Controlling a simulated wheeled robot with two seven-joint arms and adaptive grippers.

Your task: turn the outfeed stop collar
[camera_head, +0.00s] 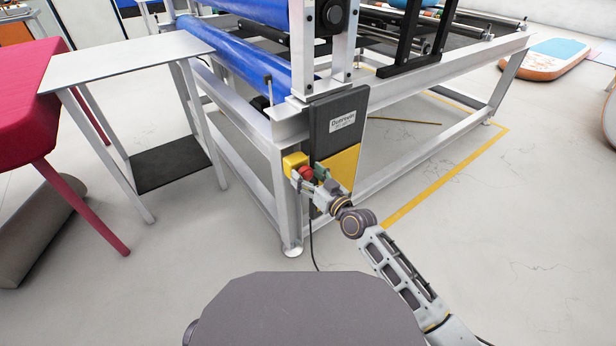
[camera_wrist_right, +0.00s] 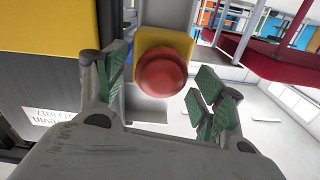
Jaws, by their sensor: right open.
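A red round stop button, which I take for the stop collar, (camera_head: 306,173) sits on a small yellow box (camera_head: 293,161) at the machine frame's near corner post. My right gripper (camera_head: 311,180) is at the button, coming from the lower right. In the right wrist view the red button (camera_wrist_right: 161,73) lies in front of its yellow box (camera_wrist_right: 178,39), between the green-padded fingers of the open right gripper (camera_wrist_right: 162,78). A gap shows between the button and the right-hand finger; the left-hand finger is closer to the yellow box. Contact cannot be told. My left gripper is not in view.
A dark control panel with a yellow lower part (camera_head: 338,125) is beside the button. The machine frame with blue rollers (camera_head: 245,65) rises behind. A grey-topped side table (camera_head: 125,60) and red table (camera_head: 30,95) stand left. Floor at the right is mostly clear.

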